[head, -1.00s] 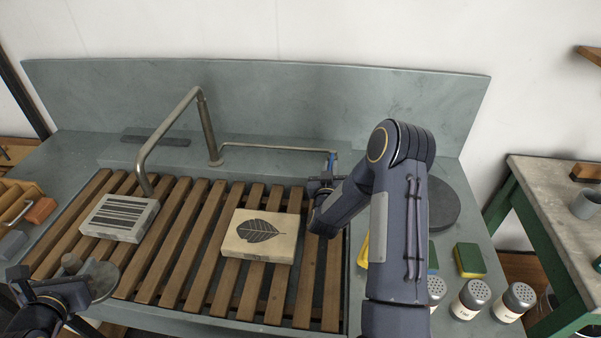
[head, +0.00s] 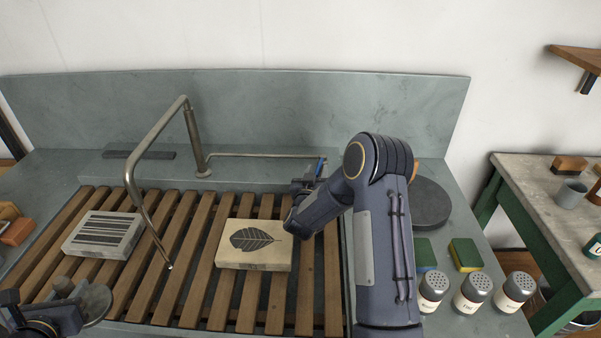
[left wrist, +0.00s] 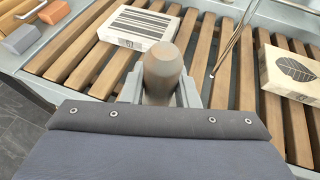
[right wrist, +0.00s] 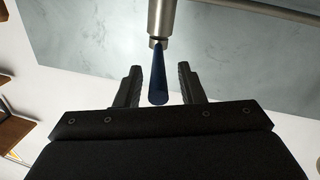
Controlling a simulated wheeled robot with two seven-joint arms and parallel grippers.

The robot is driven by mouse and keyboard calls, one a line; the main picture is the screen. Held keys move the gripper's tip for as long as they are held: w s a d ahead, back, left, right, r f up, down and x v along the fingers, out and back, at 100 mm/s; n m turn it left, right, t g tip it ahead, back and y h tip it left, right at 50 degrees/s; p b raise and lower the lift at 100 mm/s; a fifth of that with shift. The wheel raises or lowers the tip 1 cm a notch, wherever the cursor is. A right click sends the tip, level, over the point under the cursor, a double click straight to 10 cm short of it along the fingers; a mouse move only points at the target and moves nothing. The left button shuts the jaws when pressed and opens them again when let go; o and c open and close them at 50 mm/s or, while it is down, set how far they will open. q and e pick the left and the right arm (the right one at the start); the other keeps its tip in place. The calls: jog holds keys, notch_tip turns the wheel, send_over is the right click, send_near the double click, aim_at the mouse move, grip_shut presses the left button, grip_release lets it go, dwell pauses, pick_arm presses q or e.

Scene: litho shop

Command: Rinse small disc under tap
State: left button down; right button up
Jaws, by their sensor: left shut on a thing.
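My left gripper (head: 68,297) is shut on the knob of the small grey disc (head: 97,303), at the lower left of the head view. In the left wrist view the brownish knob (left wrist: 163,75) stands between the fingers, and the disc's flat face is hidden. The tap (head: 160,125) arches over the slats. My right gripper (right wrist: 158,88) is open around the blue tap lever (right wrist: 158,85), with gaps on both sides. My forearm partly hides that gripper in the head view.
A striped stone (head: 104,233) and a leaf-print stone (head: 255,243) lie on the wooden slats (head: 190,252). Sponges (head: 465,254), shaker jars (head: 472,293) and a dark round plate (head: 430,203) stand right of my right arm. Slats between the stones are clear.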

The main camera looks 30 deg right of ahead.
pick_arm(q)
jog(key=shift+r, duration=0.1)
